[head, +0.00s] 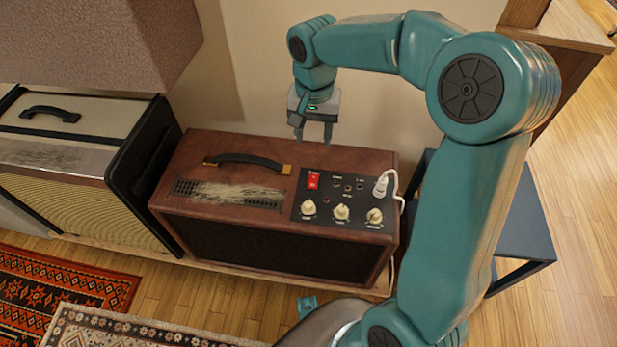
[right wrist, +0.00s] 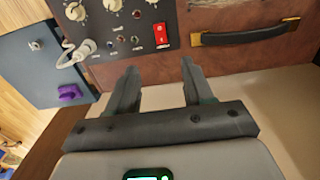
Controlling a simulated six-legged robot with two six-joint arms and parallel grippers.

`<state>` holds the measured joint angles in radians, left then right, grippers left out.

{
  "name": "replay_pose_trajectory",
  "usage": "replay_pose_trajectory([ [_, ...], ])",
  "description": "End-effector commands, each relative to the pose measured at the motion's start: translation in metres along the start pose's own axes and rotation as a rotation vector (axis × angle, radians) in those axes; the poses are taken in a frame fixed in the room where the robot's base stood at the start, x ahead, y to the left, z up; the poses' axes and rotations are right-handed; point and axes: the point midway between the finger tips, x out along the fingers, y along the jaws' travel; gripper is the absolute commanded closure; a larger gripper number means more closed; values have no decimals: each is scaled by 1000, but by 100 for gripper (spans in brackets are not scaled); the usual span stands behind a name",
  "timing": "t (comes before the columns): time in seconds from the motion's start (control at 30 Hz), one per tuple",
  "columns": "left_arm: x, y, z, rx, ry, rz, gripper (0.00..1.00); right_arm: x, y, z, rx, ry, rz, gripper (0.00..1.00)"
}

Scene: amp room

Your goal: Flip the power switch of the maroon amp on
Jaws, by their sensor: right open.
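The maroon amp (head: 190,155) stands against the wall in the middle of the head view, with a black handle and a black control panel on top. Its red power switch (head: 314,181) is at the panel's back left; it also shows in the right wrist view (right wrist: 161,35). Which way the switch is tipped is too small to tell. My right gripper (head: 313,138) is open and empty, pointing down above the amp's back edge, behind the switch. In the right wrist view its fingers (right wrist: 155,88) are apart, with the switch beyond them. My left gripper is out of view.
A white plug (head: 381,186) with a cable sits in the panel's right side, near several cream knobs (head: 341,212). A cream amp (head: 85,130) stands close on the left. A dark low table (head: 520,230) is on the right, with a purple object (right wrist: 70,92) on it.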

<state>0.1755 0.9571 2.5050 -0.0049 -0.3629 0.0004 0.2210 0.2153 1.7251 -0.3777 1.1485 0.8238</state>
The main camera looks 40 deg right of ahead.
Motion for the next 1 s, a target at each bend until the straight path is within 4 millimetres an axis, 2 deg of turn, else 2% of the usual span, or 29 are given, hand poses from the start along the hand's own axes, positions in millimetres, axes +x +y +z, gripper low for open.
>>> replay_pose_trajectory([
  [0.17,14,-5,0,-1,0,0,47,35,3,4,3,-4,2,49],
  [0.4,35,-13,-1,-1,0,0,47,94,3,6,3,-5,2,49],
  [0.6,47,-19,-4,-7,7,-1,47,135,3,4,1,-4,1,49],
  [0.8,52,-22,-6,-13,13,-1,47,156,2,3,0,-3,0,49],
  [1.0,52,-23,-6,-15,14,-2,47,159,2,2,-1,-2,-1,49],
])
